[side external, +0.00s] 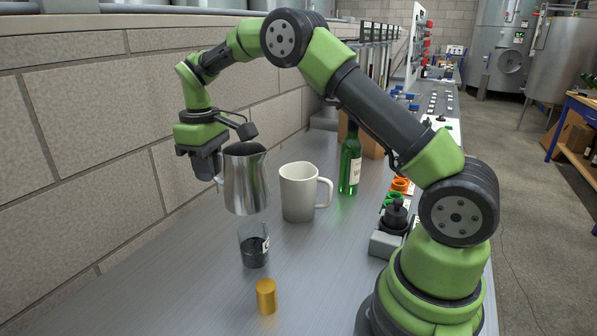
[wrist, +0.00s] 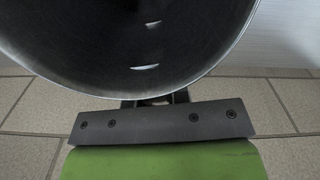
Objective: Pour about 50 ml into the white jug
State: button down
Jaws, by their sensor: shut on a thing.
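My gripper (side external: 217,180) is shut on a steel pitcher (side external: 246,182), holding it from its left side in the side view. The pitcher looks nearly upright and appears to hang above the bench, left of the white jug (side external: 298,192) and apart from it. The jug stands upright with its handle to the right; its inside is hidden. In the wrist view the pitcher's rim and dark inner wall (wrist: 120,45) fill the top, with two bright glints. My gripper (wrist: 155,99) shows below the rim. I cannot tell the liquid level. No stream shows.
A clear glass with dark contents (side external: 253,247) stands in front of the pitcher, with a gold cylinder (side external: 266,296) nearer. A green bottle (side external: 350,163) stands behind the jug to the right. A block wall (side external: 80,130) runs along the left. The bench's front left is clear.

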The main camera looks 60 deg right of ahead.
jog(key=w+d+f+n, duration=0.3)
jog(key=w+f+n, duration=0.1)
jog(key=f+n, duration=0.4)
notch_tip(320, 180, down, 3)
jog(key=shift+w+r+n, duration=0.15)
jog(key=shift+w+n, duration=0.15)
jog(key=shift+w, duration=0.05)
jog(key=shift+r, duration=0.1)
jog(key=s+d+r+t+y, duration=0.3)
jog(key=d+r+t+y, duration=0.1)
jog(key=r, duration=0.3)
jog(key=s+d+r+t+y, duration=0.3)
jog(key=d+r+t+y, duration=0.1)
jog(key=r+y, duration=0.2)
jog(key=shift+r+y, duration=0.4)
jog(key=shift+r, duration=0.3)
jog(key=shift+s+d+t+y, duration=0.25)
jog(key=shift+d+t+y, duration=0.05)
